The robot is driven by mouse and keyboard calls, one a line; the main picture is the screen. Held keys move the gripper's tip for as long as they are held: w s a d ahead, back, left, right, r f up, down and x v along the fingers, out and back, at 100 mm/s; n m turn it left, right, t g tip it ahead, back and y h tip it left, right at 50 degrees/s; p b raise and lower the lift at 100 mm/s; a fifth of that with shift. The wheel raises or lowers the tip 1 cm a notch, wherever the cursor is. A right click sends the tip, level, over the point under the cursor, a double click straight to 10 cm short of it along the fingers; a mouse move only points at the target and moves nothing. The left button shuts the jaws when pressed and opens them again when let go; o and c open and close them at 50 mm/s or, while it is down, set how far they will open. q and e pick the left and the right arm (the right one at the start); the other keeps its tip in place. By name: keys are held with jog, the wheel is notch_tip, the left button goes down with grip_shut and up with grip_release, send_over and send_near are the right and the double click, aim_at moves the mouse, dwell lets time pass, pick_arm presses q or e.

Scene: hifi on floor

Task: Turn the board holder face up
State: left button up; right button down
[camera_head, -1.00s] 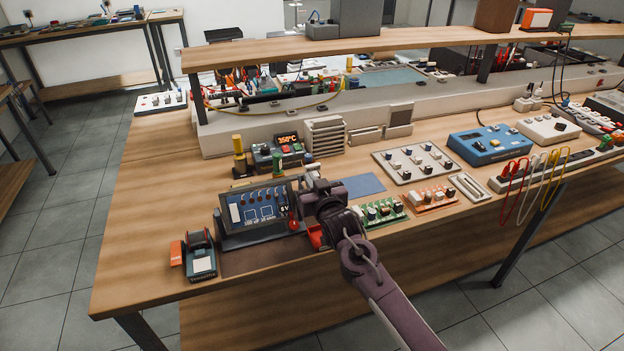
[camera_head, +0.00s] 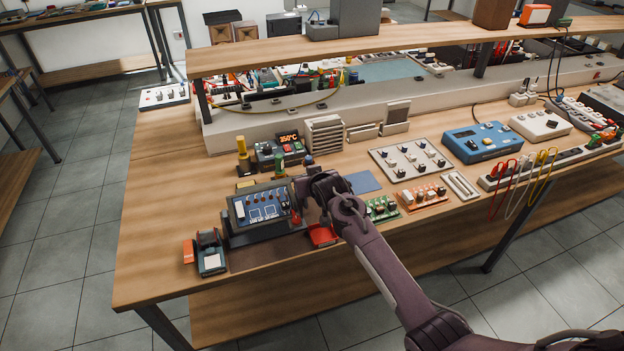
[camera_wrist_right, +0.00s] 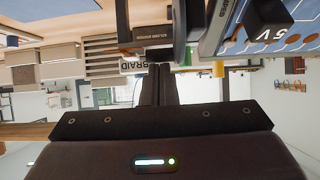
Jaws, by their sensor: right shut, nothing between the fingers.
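The board holder (camera_head: 240,236) is a dark frame on the near left of the bench. It carries a blue circuit board (camera_head: 264,207), whose printed face shows, tilted toward the head camera. My right gripper (camera_head: 303,190) is at the holder's right end, and its arm hides part of the bench there. In the right wrist view its fingers (camera_wrist_right: 160,85) are shut with nothing between them. The blue board (camera_wrist_right: 275,28) and a dark holder part show at the top right of that view, close beside the fingers; I cannot tell whether they touch. My left gripper is out of view.
A red tray (camera_head: 322,236) lies right of the holder. A small black-and-orange device (camera_head: 208,254) stands to its left. A temperature station (camera_head: 280,152) is behind it. Green (camera_head: 381,208) and orange (camera_head: 422,197) boards lie to the right. The bench's front left is bare.

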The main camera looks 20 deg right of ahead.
jog(key=shift+w+f+g+p, duration=0.25)
jog(key=shift+w+g, duration=0.15)
jog(key=shift+g, duration=0.15)
jog(key=shift+w+f+g+p, duration=0.25)
jog(key=shift+w+g, duration=0.15)
jog(key=shift+g, duration=0.15)
jog(key=shift+w+f, duration=0.1)
jog(key=shift+w, duration=0.2)
dwell(0.3)
